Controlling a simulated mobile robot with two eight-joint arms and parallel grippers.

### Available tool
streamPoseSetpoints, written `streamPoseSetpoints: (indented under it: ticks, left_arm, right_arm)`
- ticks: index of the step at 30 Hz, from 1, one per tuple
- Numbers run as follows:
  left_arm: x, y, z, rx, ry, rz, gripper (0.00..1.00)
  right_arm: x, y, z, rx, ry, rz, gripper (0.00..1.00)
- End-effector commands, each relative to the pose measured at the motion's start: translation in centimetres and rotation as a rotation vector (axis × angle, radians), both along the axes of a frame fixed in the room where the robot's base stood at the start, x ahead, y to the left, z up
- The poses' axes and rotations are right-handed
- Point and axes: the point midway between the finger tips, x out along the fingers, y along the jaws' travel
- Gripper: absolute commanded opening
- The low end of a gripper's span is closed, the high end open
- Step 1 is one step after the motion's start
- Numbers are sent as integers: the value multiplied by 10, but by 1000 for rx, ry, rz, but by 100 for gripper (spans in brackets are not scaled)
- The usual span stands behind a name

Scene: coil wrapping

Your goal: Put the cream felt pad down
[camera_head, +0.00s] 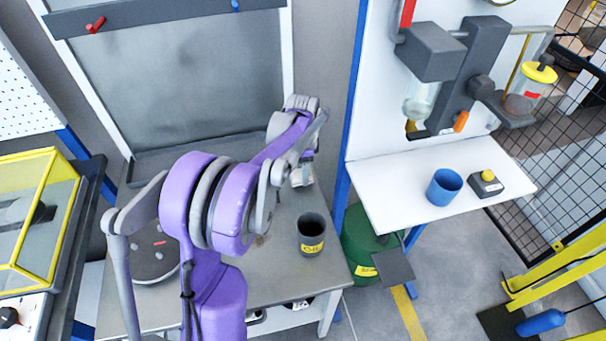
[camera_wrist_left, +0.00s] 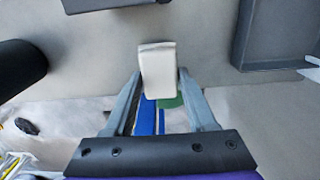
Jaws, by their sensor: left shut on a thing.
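My left gripper (camera_head: 302,168) is over the back right part of the grey workbench (camera_head: 275,275). In the left wrist view its two fingers (camera_wrist_left: 161,88) are closed on the cream felt pad (camera_wrist_left: 157,64), a small pale block standing out beyond the fingertips. In the head view the pad (camera_head: 302,179) shows only as a small pale patch at the gripper. I cannot tell whether the pad touches the bench. My right gripper is not in view.
A dark cup with a yellow label (camera_head: 311,236) stands on the bench in front of the gripper. A grey tray (camera_wrist_left: 272,76) shows at right in the left wrist view. A white shelf (camera_head: 400,212) with a blue cup (camera_head: 444,187) is to the right.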

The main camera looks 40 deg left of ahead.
Motion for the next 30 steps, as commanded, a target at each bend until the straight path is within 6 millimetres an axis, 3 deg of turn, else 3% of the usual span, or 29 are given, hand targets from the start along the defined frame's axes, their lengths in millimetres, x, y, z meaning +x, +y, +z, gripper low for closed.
streamPoseSetpoints:
  ticks: [3, 15, 16, 18, 21, 30]
  left_arm:
    - [0, 0, -14, 0, 0, 0, 0]
    - [-1, 0, -20, 0, 1, 0, 0]
    - [0, 0, -20, 1, 1, 0, 58]
    - [0, 0, -19, 0, 0, 0, 71]
    - [0, 0, -19, 0, 0, 0, 86]
    - [0, 0, -16, 0, 0, 0, 86]
  right_arm:
    - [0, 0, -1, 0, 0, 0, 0]
    - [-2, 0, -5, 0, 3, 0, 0]
    - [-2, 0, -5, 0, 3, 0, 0]
    - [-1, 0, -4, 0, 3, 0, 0]
    - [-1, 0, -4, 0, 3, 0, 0]
    - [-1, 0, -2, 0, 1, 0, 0]
